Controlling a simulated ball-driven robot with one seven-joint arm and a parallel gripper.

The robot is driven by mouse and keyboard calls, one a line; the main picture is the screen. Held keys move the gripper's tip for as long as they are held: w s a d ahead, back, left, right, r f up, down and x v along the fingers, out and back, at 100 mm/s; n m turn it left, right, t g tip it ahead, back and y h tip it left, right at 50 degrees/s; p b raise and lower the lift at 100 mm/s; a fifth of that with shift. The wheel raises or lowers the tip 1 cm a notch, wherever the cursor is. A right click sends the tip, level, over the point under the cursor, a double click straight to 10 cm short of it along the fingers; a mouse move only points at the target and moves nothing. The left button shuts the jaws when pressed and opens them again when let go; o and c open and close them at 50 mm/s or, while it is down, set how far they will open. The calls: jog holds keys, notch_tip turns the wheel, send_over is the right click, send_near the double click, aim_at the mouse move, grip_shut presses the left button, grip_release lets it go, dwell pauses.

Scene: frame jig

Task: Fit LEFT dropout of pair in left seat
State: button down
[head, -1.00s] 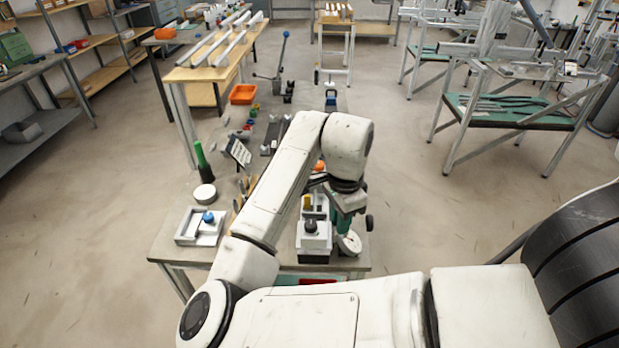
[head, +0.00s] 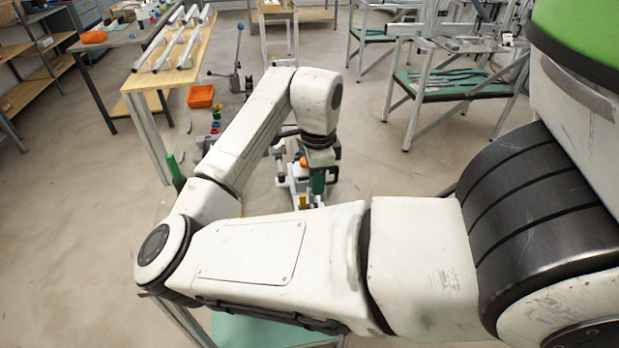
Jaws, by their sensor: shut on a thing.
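My gripper (head: 318,185) hangs below the dark wrist at the end of my white arm, over the long bench. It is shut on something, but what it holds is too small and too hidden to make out. A green part shows at the gripper. White fixture parts (head: 291,181) stand just left of the gripper, with an orange knob (head: 302,162) above them and a small yellow piece (head: 303,202) lower down. I cannot tell whether the gripper touches them. I cannot make out the left seat or the dropout pair; my arm hides much of the bench.
A green bottle-like thing (head: 175,170) stands left of my arm. An orange bin (head: 200,97) and a lever with a blue knob (head: 239,50) are farther back. A wooden table with pale rails (head: 140,80) stands at left. A green-shelved rack (head: 460,90) is right. Open floor lies between.

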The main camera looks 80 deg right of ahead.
jog(key=shift+f+b, duration=3.4)
jog(key=shift+f, duration=0.75)
jog(key=c, duration=1)
grip_release()
notch_tip(320, 180, up, 11)
jog(key=shift+f, duration=0.1)
